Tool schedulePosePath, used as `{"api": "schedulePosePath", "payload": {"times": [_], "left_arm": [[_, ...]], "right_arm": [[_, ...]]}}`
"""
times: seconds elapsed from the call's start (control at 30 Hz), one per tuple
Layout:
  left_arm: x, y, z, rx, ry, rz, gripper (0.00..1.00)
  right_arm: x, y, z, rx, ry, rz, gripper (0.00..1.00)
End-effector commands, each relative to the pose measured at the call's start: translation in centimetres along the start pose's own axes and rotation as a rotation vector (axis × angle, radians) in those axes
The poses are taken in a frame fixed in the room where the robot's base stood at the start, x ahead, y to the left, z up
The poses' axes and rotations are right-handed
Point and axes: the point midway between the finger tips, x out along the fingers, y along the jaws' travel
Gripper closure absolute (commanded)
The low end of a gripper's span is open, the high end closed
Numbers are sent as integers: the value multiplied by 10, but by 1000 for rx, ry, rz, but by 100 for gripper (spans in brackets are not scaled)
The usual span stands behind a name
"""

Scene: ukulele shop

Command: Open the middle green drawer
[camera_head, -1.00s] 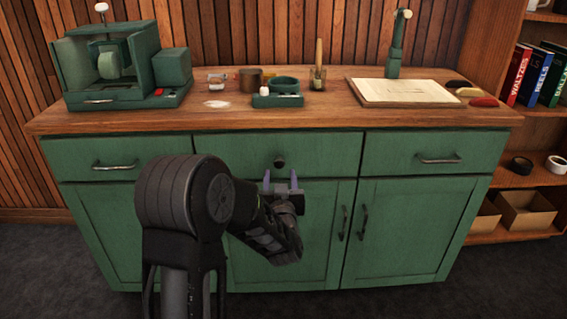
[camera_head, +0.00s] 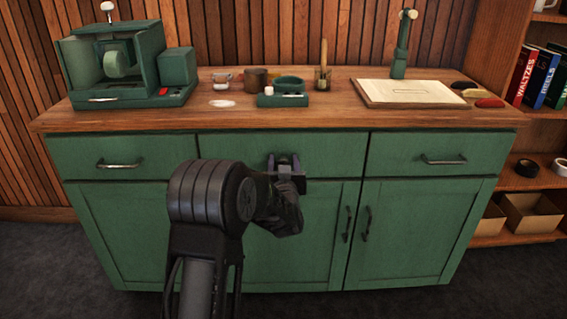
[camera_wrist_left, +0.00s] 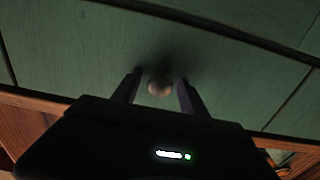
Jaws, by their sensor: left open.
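The middle green drawer (camera_head: 330,153) is shut, under the wooden counter between two other drawers. My left gripper (camera_head: 284,160) is at the front of this drawer, its fingers pointing at the drawer face. In the left wrist view, the drawer's round knob (camera_wrist_left: 160,85) sits between the two open fingers, with a gap visible on both sides. In the head view the gripper covers the knob. My left arm hides the lower left part of the drawer. My right gripper is not in view.
The left drawer (camera_head: 75,158) and right drawer (camera_head: 405,150) have bar handles and are shut. Cupboard doors (camera_head: 415,225) below have upright handles. The wooden counter (camera_head: 330,115) holds a green machine (camera_head: 120,62), small pots and a board (camera_head: 415,93). Shelves stand at the right.

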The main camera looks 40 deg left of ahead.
Motion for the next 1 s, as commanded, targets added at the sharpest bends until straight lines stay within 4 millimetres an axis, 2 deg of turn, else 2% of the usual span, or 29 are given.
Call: {"api": "schedulePosePath", "payload": {"times": [0.07,0.67,1.0], "left_arm": [[0,0,0,0,0,0,49],[0,0,0,0,1,0,98],[0,0,0,0,1,0,100]], "right_arm": [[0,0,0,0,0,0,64],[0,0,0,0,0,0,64],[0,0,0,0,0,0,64]]}}
